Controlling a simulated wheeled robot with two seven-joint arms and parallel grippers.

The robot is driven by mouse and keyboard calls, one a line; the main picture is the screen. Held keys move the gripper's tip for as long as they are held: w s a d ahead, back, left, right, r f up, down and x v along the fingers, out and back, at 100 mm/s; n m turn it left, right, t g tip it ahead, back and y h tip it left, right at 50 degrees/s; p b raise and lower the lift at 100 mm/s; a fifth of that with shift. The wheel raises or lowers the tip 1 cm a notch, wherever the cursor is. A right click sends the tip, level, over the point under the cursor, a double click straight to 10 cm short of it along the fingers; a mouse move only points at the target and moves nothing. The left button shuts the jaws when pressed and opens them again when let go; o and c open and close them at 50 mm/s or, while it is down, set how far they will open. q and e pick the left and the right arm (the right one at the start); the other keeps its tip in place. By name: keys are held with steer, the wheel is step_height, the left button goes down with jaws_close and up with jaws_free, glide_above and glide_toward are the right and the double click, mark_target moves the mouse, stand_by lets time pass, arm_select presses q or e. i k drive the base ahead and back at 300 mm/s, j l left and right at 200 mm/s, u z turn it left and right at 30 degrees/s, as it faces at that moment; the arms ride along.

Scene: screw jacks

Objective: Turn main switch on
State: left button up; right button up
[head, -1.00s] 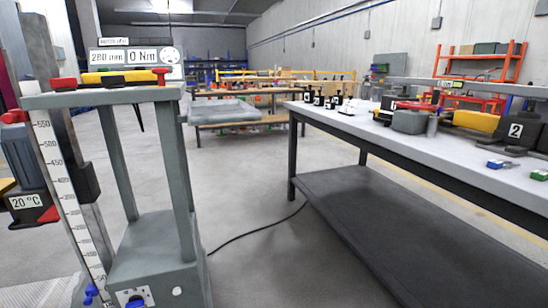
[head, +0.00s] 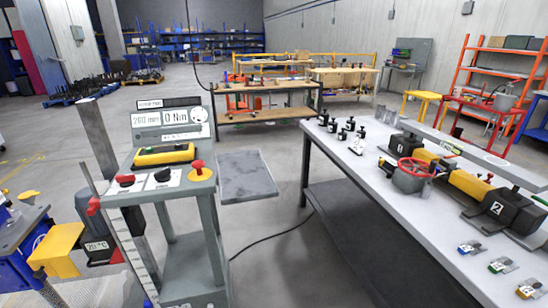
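The grey test stand (head: 205,215) stands left of centre, with a display panel (head: 170,118) reading 260 mm and 0 Nm. No part is labelled readably as the main switch. A small blue part (head: 147,303) shows low on the stand at the bottom edge; most of the stand's base is cut off. Neither of my grippers is in view.
A long workbench (head: 345,180) on the right holds a red handwheel (head: 413,168), a black block (head: 505,208) marked 2 and several small parts. A blue bench (head: 20,235) with a yellow piece (head: 57,250) is at lower left.

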mark_target(125, 180)
steer(key=j+u, duration=0.1)
steer(key=u, duration=0.65)
steer(key=j+u, duration=0.1)
steer(key=u, duration=0.3)
steer(key=i+j, duration=0.15)
steer(key=j, duration=0.25)
steer(key=i+j+z, duration=0.15)
steer(key=j, duration=0.2)
steer(key=i+j, duration=0.1)
steer(key=j, duration=0.3)
steer(key=i+j+z, duration=0.1)
steer(key=j, duration=0.3)
steer(key=i+j, duration=0.1)
steer(key=j, duration=0.3)
steer(key=z, duration=0.05)
